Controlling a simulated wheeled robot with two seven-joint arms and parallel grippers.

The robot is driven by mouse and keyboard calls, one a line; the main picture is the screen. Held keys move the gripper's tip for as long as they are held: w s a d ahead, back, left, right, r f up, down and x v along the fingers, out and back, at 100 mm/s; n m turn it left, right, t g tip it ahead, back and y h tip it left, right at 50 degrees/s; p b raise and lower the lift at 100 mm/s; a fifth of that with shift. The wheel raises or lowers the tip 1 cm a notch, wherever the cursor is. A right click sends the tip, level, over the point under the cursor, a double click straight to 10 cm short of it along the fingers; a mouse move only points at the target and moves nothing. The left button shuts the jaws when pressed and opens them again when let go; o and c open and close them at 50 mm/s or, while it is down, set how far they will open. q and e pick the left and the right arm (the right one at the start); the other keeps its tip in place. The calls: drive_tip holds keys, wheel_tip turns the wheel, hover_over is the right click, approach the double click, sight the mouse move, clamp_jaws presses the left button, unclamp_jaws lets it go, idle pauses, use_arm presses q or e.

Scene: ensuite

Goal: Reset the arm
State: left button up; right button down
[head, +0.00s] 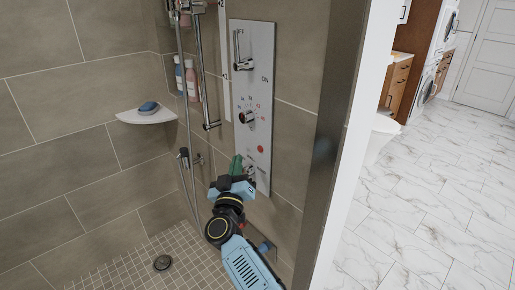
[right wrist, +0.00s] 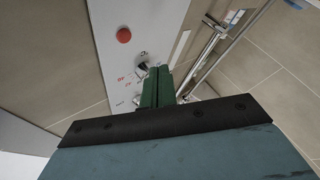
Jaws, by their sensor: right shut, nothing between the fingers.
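My right arm reaches into the shower from the bottom of the head view. Its gripper (head: 236,166) has green fingers that are shut and empty. The fingertips are close to the lower part of the white shower control panel (head: 253,95), beside its lowest knob. In the right wrist view the green fingers (right wrist: 157,86) are together, pointing at the panel (right wrist: 150,20). A metal knob (right wrist: 142,66) shows just left of the fingertips; I cannot tell whether they touch it. My left gripper is not in view.
A red button (head: 260,149) sits on the panel. A shower rail (head: 201,80) and hose run left of it. A corner shelf (head: 147,116) holds a blue item. Bottles (head: 191,80) stand behind the rail. A dark wall edge (head: 335,130) borders the right side.

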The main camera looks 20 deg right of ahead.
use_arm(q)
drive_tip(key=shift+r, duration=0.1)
use_arm(e)
drive_tip(key=shift+s+a, duration=0.15)
drive_tip(key=shift+a, duration=0.3)
